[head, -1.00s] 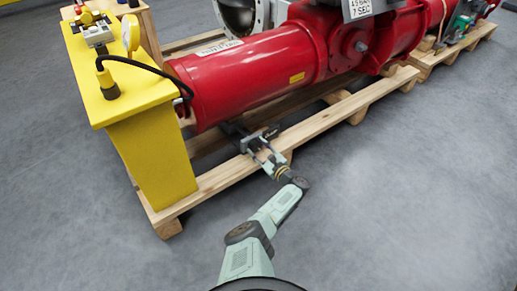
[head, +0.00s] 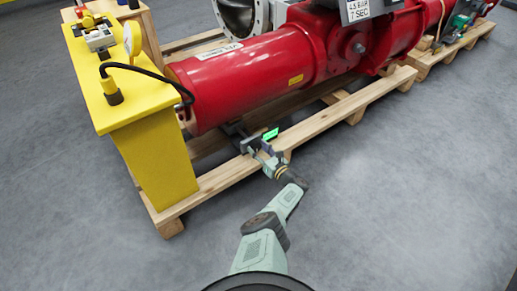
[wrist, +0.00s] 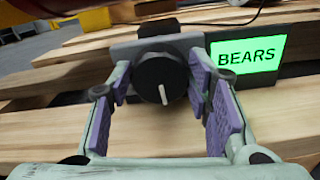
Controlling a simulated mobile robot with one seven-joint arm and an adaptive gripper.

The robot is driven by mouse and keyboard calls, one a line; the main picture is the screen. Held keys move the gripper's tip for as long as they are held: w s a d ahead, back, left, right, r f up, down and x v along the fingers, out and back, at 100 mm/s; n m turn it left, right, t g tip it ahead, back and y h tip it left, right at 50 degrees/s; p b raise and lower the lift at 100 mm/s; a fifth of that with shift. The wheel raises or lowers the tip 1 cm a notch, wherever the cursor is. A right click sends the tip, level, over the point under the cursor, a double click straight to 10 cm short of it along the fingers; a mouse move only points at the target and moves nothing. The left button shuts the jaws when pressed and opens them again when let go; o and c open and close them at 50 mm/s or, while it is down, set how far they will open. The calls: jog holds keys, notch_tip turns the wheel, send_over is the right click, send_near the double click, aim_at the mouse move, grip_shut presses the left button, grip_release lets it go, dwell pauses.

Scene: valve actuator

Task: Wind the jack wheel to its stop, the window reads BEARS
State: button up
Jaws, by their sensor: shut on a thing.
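The jack wheel, a black round knob with a pale pointer line (wrist: 160,78), is on a grey plate in the wrist view. The pointer stands close to upright, tilted slightly. The window (wrist: 247,56) right of the wheel is lit green and reads BEARS. My gripper (wrist: 163,90) has its purple-padded fingers on either side of the wheel, shut on it. In the head view my gripper (head: 262,152) is at the jack under the red cylinder (head: 255,80), and the green window (head: 270,134) shows there. The wheel itself is hidden in the head view.
The jack sits among the wooden pallet's slats (head: 330,118). A yellow pedestal (head: 150,150) with a control box and a black cable stands at the left. The grey floor (head: 410,200) at the right is clear.

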dwell(0.4)
jog(key=o, duration=1.2)
jog(key=shift+c, duration=0.2)
jog(key=shift+s, duration=0.1)
jog(key=v, duration=0.7)
jog(key=shift+s, duration=0.15)
jog(key=shift+d, duration=0.2)
